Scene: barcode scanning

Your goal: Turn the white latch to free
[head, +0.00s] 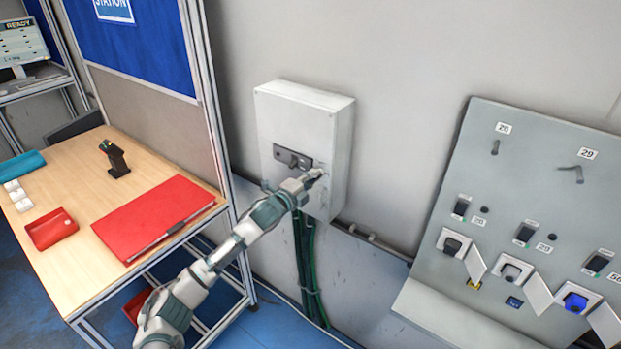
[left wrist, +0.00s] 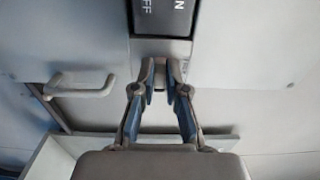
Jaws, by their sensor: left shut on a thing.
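My left gripper (head: 318,174) reaches the front of a pale wall box (head: 300,110), low and right of its dark switch panel (head: 286,156). In the left wrist view my left gripper (left wrist: 167,72) has its fingertips close together, shut on a small pale piece just below a black plate (left wrist: 163,15) marked with ON and OFF lettering. This piece appears to be the white latch (left wrist: 160,83); the fingers hide most of it, and its turn angle cannot be told. My right gripper is not in view.
A pale handle (left wrist: 80,88) shows left of the fingers in the wrist view. Green cables (head: 308,265) hang below the box. A wooden table (head: 75,200) with a red folder (head: 150,215) stands left. A grey socket panel (head: 540,170) stands right.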

